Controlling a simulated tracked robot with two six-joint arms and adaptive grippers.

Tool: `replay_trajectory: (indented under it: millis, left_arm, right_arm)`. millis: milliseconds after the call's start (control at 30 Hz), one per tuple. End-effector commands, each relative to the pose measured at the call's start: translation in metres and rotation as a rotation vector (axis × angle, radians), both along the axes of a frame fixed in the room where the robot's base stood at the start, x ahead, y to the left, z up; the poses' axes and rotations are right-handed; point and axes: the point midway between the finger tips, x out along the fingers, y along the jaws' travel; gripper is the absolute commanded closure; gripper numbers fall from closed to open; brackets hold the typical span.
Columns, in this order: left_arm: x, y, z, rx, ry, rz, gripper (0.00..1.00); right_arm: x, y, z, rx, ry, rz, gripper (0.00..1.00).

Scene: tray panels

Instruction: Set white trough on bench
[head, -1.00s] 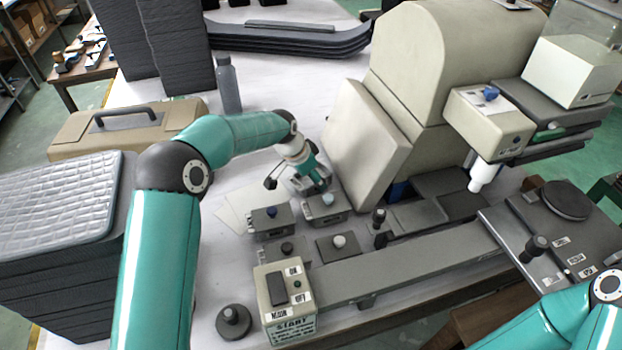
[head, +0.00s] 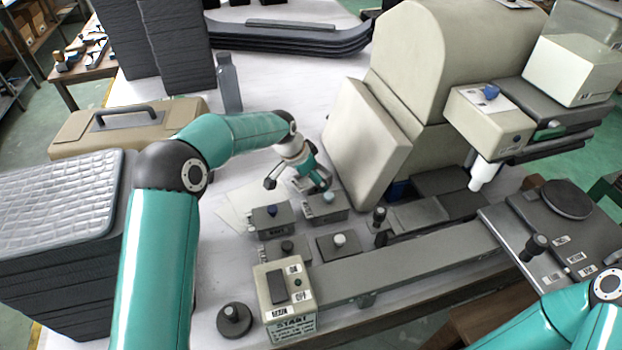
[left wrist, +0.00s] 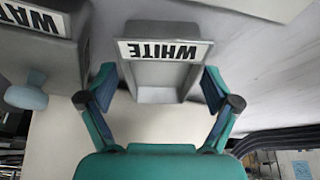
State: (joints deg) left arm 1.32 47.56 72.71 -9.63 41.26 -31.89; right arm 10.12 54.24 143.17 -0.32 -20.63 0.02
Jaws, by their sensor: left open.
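The white trough (left wrist: 160,78) is a small open grey-white box with a "WHITE" label, upside down in the left wrist view. It lies between the spread fingers of my left gripper (left wrist: 158,98), which is open and not closed on it. In the head view my left gripper (head: 298,180) is low over the bench beside the large beige machine and mostly hides the trough. The bench (head: 275,95) has a pale top. My right arm shows at the lower right, but its gripper is out of view.
A box labelled "WATER" (left wrist: 40,45) with a pale knob stands close beside the trough. The beige machine (head: 370,150) rises just right of the gripper. Control boxes (head: 270,220) and a start box (head: 285,300) stand in front. Paper sheets lie to the left.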

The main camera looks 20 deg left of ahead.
Motion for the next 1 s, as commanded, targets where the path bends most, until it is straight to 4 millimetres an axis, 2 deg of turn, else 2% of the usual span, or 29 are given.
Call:
replay_trajectory:
  millis: [400, 600, 733, 1000]
  left_arm:
    - [-0.024, 0.016, 0.071, 0.000, -0.004, 0.000, 0.11]
    - [-0.033, 0.021, 0.096, 0.000, -0.001, -0.002, 0.11]
    - [-0.036, 0.023, 0.103, 0.000, 0.000, -0.002, 0.11]
    - [-0.036, 0.023, 0.104, 0.000, 0.001, -0.002, 0.11]
  right_arm:
    - [0.000, 0.000, -0.005, 0.000, 0.000, 0.000, 0.11]
    - [0.000, 0.000, -0.006, 0.000, 0.000, 0.000, 0.11]
    - [0.000, 0.000, -0.006, 0.000, 0.000, 0.000, 0.11]
    - [0.000, 0.000, -0.006, 0.000, 0.000, 0.000, 0.11]
